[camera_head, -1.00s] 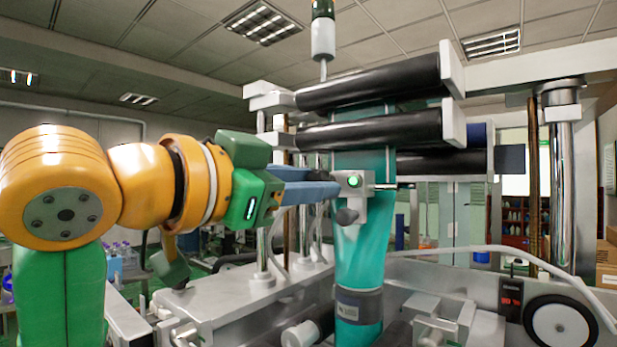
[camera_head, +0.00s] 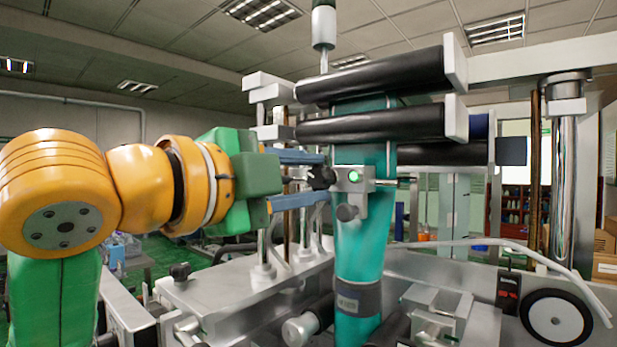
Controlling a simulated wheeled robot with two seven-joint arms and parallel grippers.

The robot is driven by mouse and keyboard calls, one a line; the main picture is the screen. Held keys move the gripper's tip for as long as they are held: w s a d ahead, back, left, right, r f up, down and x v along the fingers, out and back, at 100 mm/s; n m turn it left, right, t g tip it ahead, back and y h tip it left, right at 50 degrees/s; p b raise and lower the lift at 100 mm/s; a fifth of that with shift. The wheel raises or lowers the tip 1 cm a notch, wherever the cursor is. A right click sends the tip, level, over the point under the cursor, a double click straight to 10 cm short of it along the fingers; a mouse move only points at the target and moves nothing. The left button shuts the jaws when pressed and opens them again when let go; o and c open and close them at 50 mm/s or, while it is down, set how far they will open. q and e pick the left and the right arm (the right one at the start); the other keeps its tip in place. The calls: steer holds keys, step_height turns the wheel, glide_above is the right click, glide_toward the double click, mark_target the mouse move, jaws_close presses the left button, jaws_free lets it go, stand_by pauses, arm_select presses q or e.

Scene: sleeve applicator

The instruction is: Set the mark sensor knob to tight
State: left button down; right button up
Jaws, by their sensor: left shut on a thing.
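The mark sensor is a grey block (camera_head: 352,200) with a lit green button (camera_head: 354,176), in front of the teal film tube (camera_head: 362,250). A dark lobed knob (camera_head: 321,178) sticks out of the block's left side. My left gripper (camera_head: 322,178) reaches in from the left, with one blue finger above the other. It is shut on this dark knob, whose middle shows between the fingertips. A second, grey round knob (camera_head: 347,212) sits under the block, clear of the fingers. The knob's setting cannot be read. My right gripper is not in view.
Black rollers (camera_head: 375,80) run above the sensor. A thin metal rod (camera_head: 395,182) extends right from the block. Upright chrome posts (camera_head: 263,245) stand behind and below my fingers.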

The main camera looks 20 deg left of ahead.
arm_select(q)
steer(key=m, duration=0.6)
steer(key=shift+f+m, duration=0.15)
steer(key=shift+m, duration=0.15)
steer(key=m, duration=0.6)
steer(key=shift+d+f, duration=0.1)
steer(key=shift+f, duration=0.05)
steer(key=c, duration=0.5)
jaws_free()
steer(key=shift+s, duration=0.15)
steer(key=shift+r, duration=0.2)
steer(key=shift+s, duration=0.1)
steer(key=b+v, duration=0.2)
steer(key=v, duration=0.5)
steer(key=shift+b, duration=0.4)
